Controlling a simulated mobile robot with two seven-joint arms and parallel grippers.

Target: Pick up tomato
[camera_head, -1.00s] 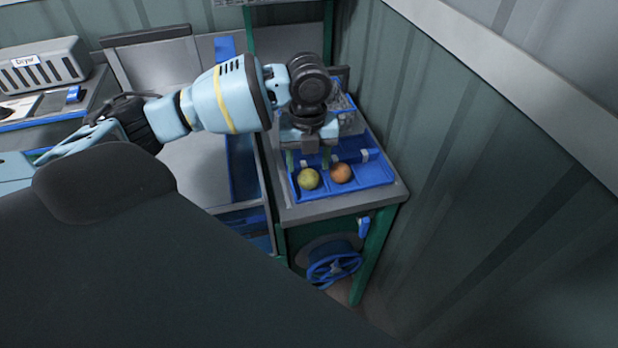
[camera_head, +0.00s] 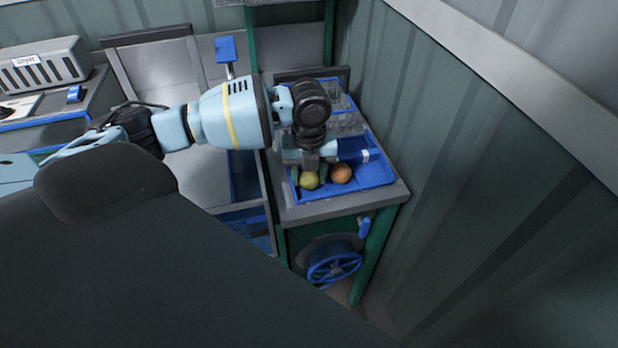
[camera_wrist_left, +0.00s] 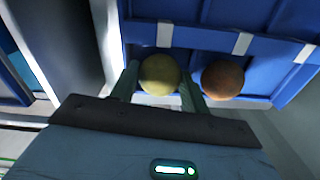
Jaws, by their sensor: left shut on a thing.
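A yellow-green tomato (camera_head: 309,181) and an orange-red tomato (camera_head: 341,173) lie side by side in the front part of a blue tray (camera_head: 376,177). My left gripper (camera_head: 310,172) is down at the yellow-green tomato and partly covers it in the head view. In the left wrist view the yellow-green tomato (camera_wrist_left: 159,75) sits between the two fingers of my left gripper (camera_wrist_left: 160,84), which is shut on it. The orange-red tomato (camera_wrist_left: 222,79) is just right of the right finger. My right gripper is not in view.
The tray stands on a grey-topped stand (camera_head: 310,212) with a blue handwheel (camera_head: 334,268) below. A corrugated wall (camera_head: 480,190) rises close on the right. A grey bench with a labelled slotted box (camera_head: 42,66) is at the far left.

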